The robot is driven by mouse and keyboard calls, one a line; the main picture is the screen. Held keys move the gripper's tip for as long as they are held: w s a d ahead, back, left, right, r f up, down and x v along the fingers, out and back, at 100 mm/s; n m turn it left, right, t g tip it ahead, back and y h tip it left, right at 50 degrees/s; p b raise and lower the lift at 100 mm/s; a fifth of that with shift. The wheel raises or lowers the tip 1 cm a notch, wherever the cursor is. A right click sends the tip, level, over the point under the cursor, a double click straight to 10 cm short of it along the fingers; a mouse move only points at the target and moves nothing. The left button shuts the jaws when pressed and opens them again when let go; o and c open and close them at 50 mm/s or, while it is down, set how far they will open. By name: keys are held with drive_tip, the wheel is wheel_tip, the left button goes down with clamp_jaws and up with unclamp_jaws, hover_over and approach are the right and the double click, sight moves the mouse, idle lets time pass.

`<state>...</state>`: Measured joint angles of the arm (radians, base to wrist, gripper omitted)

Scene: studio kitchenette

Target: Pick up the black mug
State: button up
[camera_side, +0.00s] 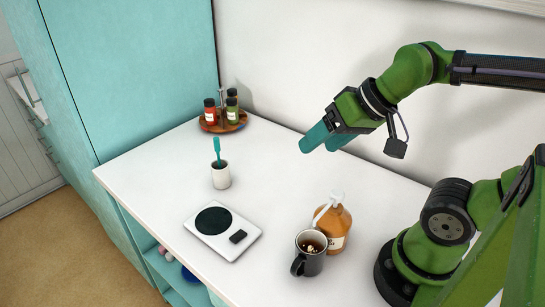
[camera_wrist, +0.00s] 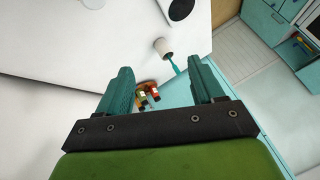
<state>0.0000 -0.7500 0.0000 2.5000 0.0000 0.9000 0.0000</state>
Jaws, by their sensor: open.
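The black mug (camera_side: 310,253) stands upright near the front right of the white counter, with its handle toward the lower left and brown contents showing inside. It touches or nearly touches the amber pump bottle behind it; I cannot tell which. My gripper (camera_side: 318,140) is open and empty, high above the counter toward the wall, well up and back from the mug. In the wrist view my gripper (camera_wrist: 166,82) shows its two teal fingers spread apart with nothing between them. The mug is not in the wrist view.
An amber bottle (camera_side: 336,228) with a white pump stands right behind the mug. A scale (camera_side: 205,226) lies to the left. A white cup (camera_side: 221,176) holds a teal brush. A wooden rack (camera_side: 233,126) with several spice jars is at the back. The counter's middle is clear.

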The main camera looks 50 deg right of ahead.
drive_tip(key=o, duration=0.5)
drive_tip(key=n+g, duration=0.5)
drive_tip(key=n, duration=0.3)
hover_over(310, 252)
drive_tip(key=w+a, duration=0.1)
drive_tip(key=a, duration=0.4)
wheel_tip(310, 252, down, 6)
drive_tip(key=r, duration=0.1)
drive_tip(key=s+a+f+n+g+h, duration=0.25)
drive_tip(key=a+f+n+h, duration=0.2)
drive_tip(key=n, duration=0.55)
drive_tip(key=d+f+n, duration=0.1)
drive_tip(key=d+f, duration=0.1)
drive_tip(key=f, duration=0.2)
drive_tip(key=d+f+n+h, duration=0.1)
drive_tip(key=d+f, duration=0.1)
drive_tip(key=f, duration=0.3)
drive_tip(key=d+f+n+h, duration=0.1)
drive_tip(key=d+f+n, duration=0.1)
drive_tip(key=d+f, duration=0.1)
drive_tip(key=shift+w+d+f, duration=0.1)
drive_tip(key=shift+f, duration=0.55)
